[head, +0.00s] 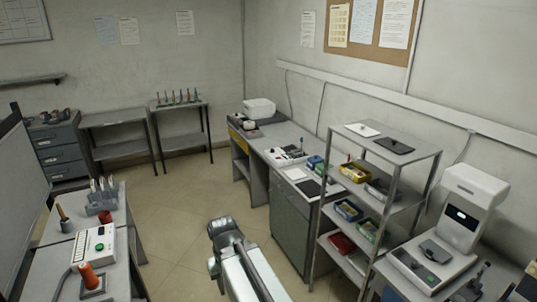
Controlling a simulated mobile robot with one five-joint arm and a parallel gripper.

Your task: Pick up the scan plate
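I cannot tell for certain which object is the scan plate. A small dark grey plate (436,251) lies on the base of the white scanner-like machine (468,207) at the right. A flat black plate (395,146) and a flat white plate (362,130) lie apart on the top shelf of the metal rack. My gripper (217,268) is at the lower middle, over the open floor, well away from all of these plates. Its fingertips are too small and unclear to show whether it is open or shut. Nothing is visibly held.
The metal rack (441,153) holds yellow, blue and red bins on its lower shelves. A grey workbench (289,133) runs along the right wall. A left bench (126,235) carries a button box and an orange-handled tool. The tiled floor (185,205) between them is clear.

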